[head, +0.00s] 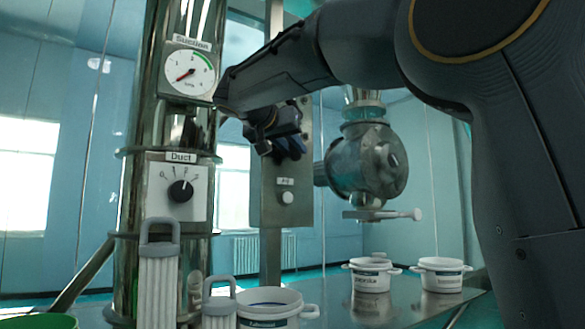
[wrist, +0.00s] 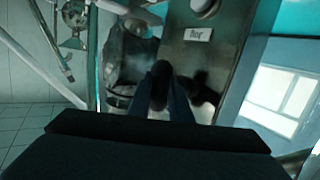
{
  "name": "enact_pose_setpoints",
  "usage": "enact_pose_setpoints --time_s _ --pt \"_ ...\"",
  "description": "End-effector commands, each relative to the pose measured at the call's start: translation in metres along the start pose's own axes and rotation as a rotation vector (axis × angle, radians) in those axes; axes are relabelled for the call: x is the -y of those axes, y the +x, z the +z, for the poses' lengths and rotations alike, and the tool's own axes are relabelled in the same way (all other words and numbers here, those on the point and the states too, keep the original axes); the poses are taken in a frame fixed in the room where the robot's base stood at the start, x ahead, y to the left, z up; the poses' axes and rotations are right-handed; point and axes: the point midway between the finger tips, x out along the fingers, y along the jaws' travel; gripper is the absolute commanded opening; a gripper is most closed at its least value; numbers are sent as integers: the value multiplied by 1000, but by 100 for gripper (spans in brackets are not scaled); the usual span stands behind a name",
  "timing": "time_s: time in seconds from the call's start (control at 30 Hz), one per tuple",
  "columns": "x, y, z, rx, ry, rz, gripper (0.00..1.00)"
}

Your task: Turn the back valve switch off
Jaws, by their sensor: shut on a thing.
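My gripper (head: 283,148) is at the upper front of a steel control panel (head: 268,208) in the head view. In the wrist view, its dark fingertips (wrist: 166,85) reach up to the face of the same panel (wrist: 222,50). The gripper is shut on a small part there, which I take to be the back valve switch. My fingers and wrist hide the switch almost wholly, so its setting cannot be read. A small label (head: 285,182) and a pale round button (head: 288,198) sit lower on the panel.
A metal valve body (head: 362,165) with a level lever (head: 382,214) hangs right of the panel. A steel column (head: 143,190) with a suction gauge (head: 189,73) and a duct dial (head: 181,191) stands left. White tubs (head: 372,277) stand on the metal table below.

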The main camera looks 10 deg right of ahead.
Motion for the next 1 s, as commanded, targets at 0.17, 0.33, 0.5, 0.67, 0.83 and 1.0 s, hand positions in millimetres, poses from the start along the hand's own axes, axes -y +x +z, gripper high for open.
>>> enact_pose_setpoints --time_s 0.17,0.33,0.5,0.67,0.83,1.0 --pt "2 1 5 -78 -45 14 0" --pt "2 2 5 -147 -89 30 0" --pt "2 1 5 -208 -128 43 0" --pt "1 1 3 -254 -157 54 0" --pt "1 0 2 -287 -177 62 0" --pt "1 0 1 -305 -191 65 0"
